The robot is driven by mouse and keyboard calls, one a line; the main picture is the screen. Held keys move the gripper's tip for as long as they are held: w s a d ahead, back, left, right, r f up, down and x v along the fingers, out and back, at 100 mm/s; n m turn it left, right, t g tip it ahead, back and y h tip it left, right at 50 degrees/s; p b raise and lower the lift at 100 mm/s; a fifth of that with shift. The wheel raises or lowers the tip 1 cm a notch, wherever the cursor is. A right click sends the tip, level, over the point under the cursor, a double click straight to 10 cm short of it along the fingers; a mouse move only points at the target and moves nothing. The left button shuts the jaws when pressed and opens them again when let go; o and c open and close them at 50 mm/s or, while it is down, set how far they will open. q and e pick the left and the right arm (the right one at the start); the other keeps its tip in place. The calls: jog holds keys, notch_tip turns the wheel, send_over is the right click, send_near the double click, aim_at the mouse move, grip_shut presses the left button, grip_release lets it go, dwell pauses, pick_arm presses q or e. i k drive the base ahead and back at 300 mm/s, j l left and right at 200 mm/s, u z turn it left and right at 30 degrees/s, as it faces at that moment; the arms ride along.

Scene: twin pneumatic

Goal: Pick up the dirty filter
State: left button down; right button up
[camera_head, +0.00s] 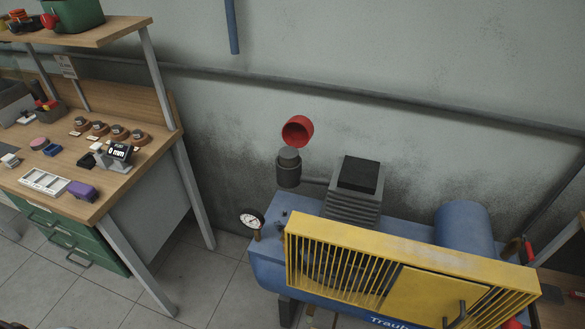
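A dark grey cylinder (288,170) stands upright at the back left of the blue compressor; it looks like the filter, but I cannot tell for sure. A red round cap (297,131), tipped so its hollow inside shows, is just above it. Whether the cap touches the cylinder is unclear. Neither of my grippers shows in the head view.
The blue compressor (265,270) has a yellow slatted guard (410,270), a ribbed grey block (352,205) and a pressure gauge (250,220). A wooden workbench (60,170) with several small items stands at left. Tiled floor (215,285) lies between them.

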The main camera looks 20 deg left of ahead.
aim_at(288, 155)
jog(key=i+j+z, duration=0.15)
jog(key=j+z, duration=0.15)
jog(key=i+j+z, duration=0.15)
jog(key=j+z, duration=0.15)
jog(key=j, duration=0.25)
jog(key=i+j+z, duration=0.1)
jog(key=j+z, duration=0.25)
